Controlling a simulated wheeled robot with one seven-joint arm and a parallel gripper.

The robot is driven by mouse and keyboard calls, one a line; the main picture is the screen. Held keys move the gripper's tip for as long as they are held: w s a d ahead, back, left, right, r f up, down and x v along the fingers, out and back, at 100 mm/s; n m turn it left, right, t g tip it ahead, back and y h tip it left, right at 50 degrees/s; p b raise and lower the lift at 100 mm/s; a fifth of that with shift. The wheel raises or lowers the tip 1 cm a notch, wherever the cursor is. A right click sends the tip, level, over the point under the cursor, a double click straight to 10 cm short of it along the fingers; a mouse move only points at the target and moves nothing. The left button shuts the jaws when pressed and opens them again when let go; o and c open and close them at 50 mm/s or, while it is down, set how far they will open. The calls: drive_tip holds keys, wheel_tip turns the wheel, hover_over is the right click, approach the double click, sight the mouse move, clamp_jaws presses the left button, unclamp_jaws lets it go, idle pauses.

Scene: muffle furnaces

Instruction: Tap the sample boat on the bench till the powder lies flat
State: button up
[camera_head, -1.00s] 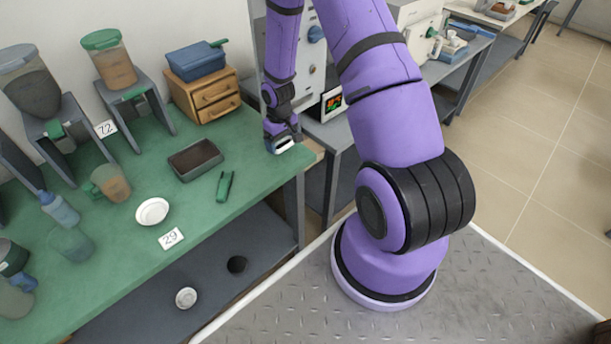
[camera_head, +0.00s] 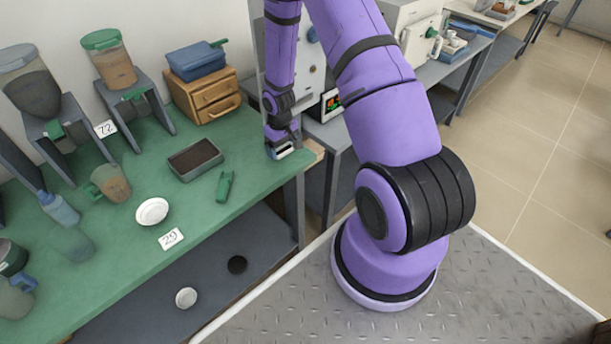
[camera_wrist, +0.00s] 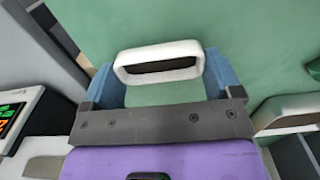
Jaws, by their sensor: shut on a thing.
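My gripper (camera_head: 279,148) is at the right end of the green-topped bench (camera_head: 125,220), near its edge. It also shows in the wrist view (camera_wrist: 161,80), its blue-grey fingers on either side of the sample boat (camera_wrist: 190,46). The boat is a small white oblong dish with rounded ends, and it shows below the gripper in the head view (camera_head: 284,155). Dark powder (camera_wrist: 160,66) lies inside it; I cannot tell how level its surface is. The boat is at or just above the bench top; I cannot tell whether it touches.
A dark-filled grey tray (camera_head: 195,160), a green tool (camera_head: 225,186) and a white dish (camera_head: 152,211) lie left of my gripper. A wooden drawer box (camera_head: 212,97) with a blue container on top stands behind. A lit display (camera_head: 331,102) is to the right.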

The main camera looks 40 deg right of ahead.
drive_tip(key=shift+r, duration=1.85)
wheel_tip(320, 180, down, 4)
drive_tip(key=shift+s+r, duration=0.1)
drive_tip(key=shift+f, duration=0.25)
drive_tip(key=shift+c, duration=0.4)
drive_tip(key=shift+r, duration=0.1)
drive_tip(key=o, duration=0.8)
wheel_tip(320, 180, up, 11)
drive_tip(key=shift+f, duration=0.1)
